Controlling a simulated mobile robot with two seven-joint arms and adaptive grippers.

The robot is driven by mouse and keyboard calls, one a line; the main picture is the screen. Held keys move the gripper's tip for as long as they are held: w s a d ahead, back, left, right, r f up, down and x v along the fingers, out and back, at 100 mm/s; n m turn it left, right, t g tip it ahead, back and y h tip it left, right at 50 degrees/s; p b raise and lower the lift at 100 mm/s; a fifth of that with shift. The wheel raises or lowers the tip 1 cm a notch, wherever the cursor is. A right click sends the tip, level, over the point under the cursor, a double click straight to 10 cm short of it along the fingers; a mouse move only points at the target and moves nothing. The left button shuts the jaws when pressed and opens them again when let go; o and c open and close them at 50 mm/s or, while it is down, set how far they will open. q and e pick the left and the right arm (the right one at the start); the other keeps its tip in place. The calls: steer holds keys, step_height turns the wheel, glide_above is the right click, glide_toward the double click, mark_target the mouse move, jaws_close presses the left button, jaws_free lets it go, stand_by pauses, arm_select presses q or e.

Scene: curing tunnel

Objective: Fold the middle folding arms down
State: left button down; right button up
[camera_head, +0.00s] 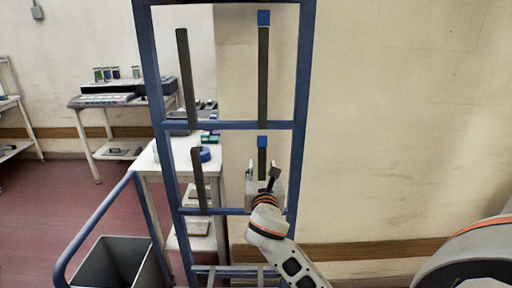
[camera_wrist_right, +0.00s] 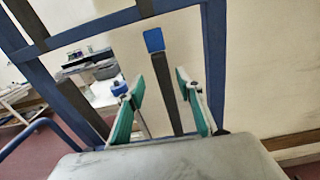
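A blue rack frame (camera_head: 304,65) carries dark folding arms. In the middle row, the right arm (camera_head: 262,156) stands upright with a blue end. It also shows in the right wrist view (camera_wrist_right: 166,90). The left middle arm (camera_head: 199,180) also stands up, with no blue end visible. My right gripper (camera_head: 262,172) is in front of the right middle arm and hides its lower part. In the right wrist view its green-padded fingers (camera_wrist_right: 160,82) are spread, one on either side of the arm, with gaps showing. My left gripper is not in view.
Two upper folding arms (camera_head: 187,78) (camera_head: 263,75) stand upright above the middle crossbar (camera_head: 235,125). A white table (camera_head: 150,158) stands behind the rack. A grey bin (camera_head: 112,262) is at lower left. The wall lies close behind on the right.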

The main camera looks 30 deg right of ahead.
mark_target(262, 155)
steer(key=shift+w+d+r, duration=0.4)
steer(key=shift+r, duration=0.15)
steer(key=shift+x, duration=3.5)
jaws_close()
